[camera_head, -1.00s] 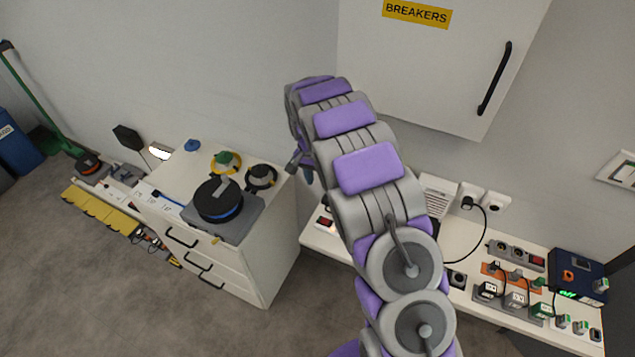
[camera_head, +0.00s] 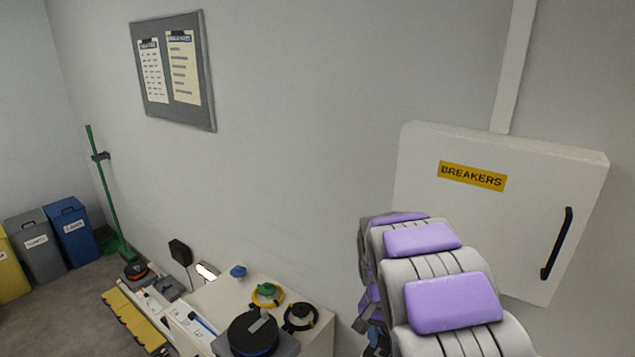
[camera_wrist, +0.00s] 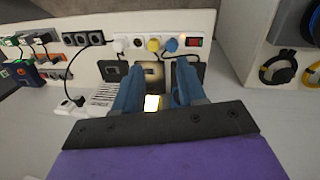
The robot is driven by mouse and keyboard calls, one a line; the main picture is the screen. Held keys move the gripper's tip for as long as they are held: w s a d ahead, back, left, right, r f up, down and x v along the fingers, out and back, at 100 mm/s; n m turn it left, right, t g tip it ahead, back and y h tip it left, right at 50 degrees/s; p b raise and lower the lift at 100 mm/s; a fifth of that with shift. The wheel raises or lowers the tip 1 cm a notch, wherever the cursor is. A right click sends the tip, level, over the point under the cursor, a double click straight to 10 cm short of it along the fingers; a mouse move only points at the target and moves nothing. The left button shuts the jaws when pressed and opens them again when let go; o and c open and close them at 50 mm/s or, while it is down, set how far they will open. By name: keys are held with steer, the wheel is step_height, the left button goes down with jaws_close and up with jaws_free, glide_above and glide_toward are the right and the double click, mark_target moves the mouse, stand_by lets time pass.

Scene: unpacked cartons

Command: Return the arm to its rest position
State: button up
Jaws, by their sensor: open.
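My arm (camera_head: 440,270), grey with purple pads, rises from the bottom right of the head view, in front of the breaker cabinet. Its far end bends down, and my gripper is mostly hidden behind the arm there. In the wrist view, my gripper (camera_wrist: 158,88) shows as two blue fingers standing apart. A small bright patch (camera_wrist: 152,103) shows between the fingers near their base; I cannot tell what it is. No object is visibly clamped. The fingers stand in front of the bench (camera_wrist: 150,22) with its plugs and sockets, apparently clear of it.
A white cabinet marked BREAKERS (camera_head: 412,160) hangs behind my arm. A white drawer unit (camera_head: 322,345) with a cable reel (camera_head: 253,335) stands left of the arm. Bins (camera_head: 72,230), a green broom (camera_head: 100,185) and a notice board (camera_head: 140,105) are farther left. Bare wall lies between.

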steer(key=s+r+n+b, duration=0.1)
steer(key=s+r+n, duration=0.1)
steer(key=s, duration=1.5)
steer(key=s+a+r+n+y+b, duration=0.1)
steer(key=s+r+n, duration=0.2)
steer(key=s, duration=1.4)
steer(key=shift+r+n+g, duration=0.3)
steer(key=shift+r, duration=0.05)
